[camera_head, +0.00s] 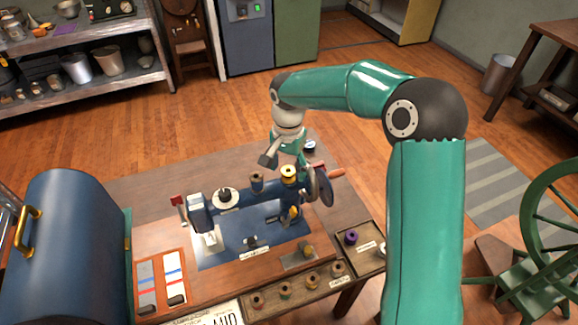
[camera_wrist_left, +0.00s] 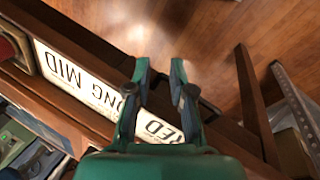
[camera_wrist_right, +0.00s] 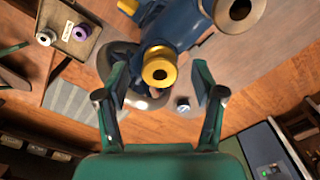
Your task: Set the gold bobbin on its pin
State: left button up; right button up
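The gold bobbin (camera_head: 289,173) stands upright on top of the right end of the blue sewing machine (camera_head: 238,194). In the right wrist view the gold bobbin (camera_wrist_right: 159,68) shows end-on, beyond and between the fingertips. I cannot make out the pin. My right gripper (camera_head: 287,161) is just above the bobbin, pointing down, open and empty. Its fingers (camera_wrist_right: 160,85) are clear of the bobbin on both sides. My left gripper (camera_wrist_left: 162,68) is open and empty above a lettered sign; it is outside the head view.
The handwheel (camera_head: 322,187) is close to the right gripper. A spool tray (camera_head: 315,287) lies in front, and a small tray holds a purple spool (camera_head: 351,237). A blue chest (camera_head: 65,245) stands left.

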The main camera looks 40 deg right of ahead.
jog(key=shift+r, duration=0.15)
notch_tip(320, 180, up, 12)
jog(key=shift+f, duration=0.2)
dwell(0.4)
dwell(0.4)
